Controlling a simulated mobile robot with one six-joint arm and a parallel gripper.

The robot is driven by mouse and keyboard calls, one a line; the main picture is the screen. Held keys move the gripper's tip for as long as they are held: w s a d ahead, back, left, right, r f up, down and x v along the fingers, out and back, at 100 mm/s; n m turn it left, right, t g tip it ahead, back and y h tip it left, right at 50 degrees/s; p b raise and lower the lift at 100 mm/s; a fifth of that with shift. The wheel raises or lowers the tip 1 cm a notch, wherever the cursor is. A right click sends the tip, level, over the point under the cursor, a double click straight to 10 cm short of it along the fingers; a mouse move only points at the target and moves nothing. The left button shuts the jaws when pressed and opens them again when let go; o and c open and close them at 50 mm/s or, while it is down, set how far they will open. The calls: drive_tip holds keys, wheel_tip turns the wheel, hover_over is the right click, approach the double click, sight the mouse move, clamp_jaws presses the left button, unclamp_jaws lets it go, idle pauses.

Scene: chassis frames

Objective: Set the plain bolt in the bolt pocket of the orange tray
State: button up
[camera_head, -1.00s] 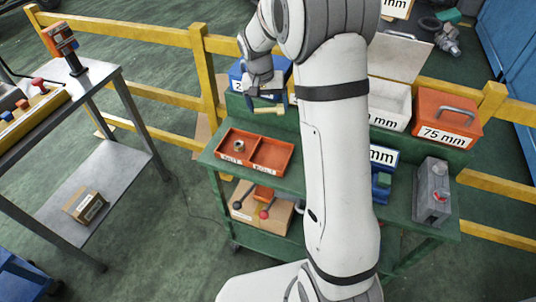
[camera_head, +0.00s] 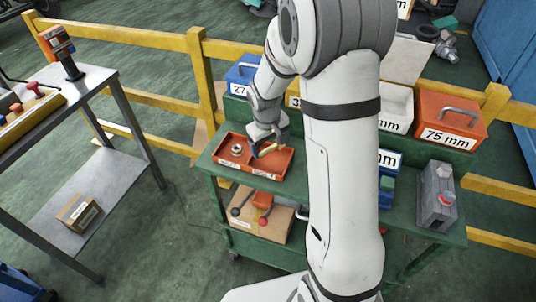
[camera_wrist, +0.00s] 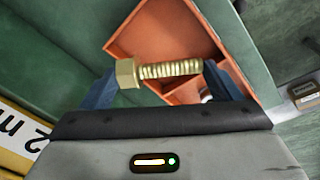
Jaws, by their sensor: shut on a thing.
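My gripper (camera_head: 266,144) is shut on the plain bolt (camera_head: 271,151), over the right compartment of the orange tray (camera_head: 233,168). In the wrist view, the bolt (camera_wrist: 168,69) is brass-coloured and threaded. It lies crosswise between the blue fingers, with its hex head at the left. The tray (camera_wrist: 160,28) shows behind it, and the bolt looks to be apart from the tray floor. The left compartment holds a metal nut (camera_head: 237,149). The tray's front labels are too small to read surely.
The tray stands on a green cart (camera_head: 207,163). A grey device (camera_head: 436,196) stands at the right. A cardboard box (camera_head: 262,213) is below the tray.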

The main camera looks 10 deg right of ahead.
sight(269, 149)
drive_tip(key=shift+f, duration=2.15)
drive_tip(key=shift+f, duration=0.25)
drive_tip(key=o, duration=0.8)
drive_tip(key=shift+r, duration=0.1)
drive_tip(key=shift+o, duration=0.2)
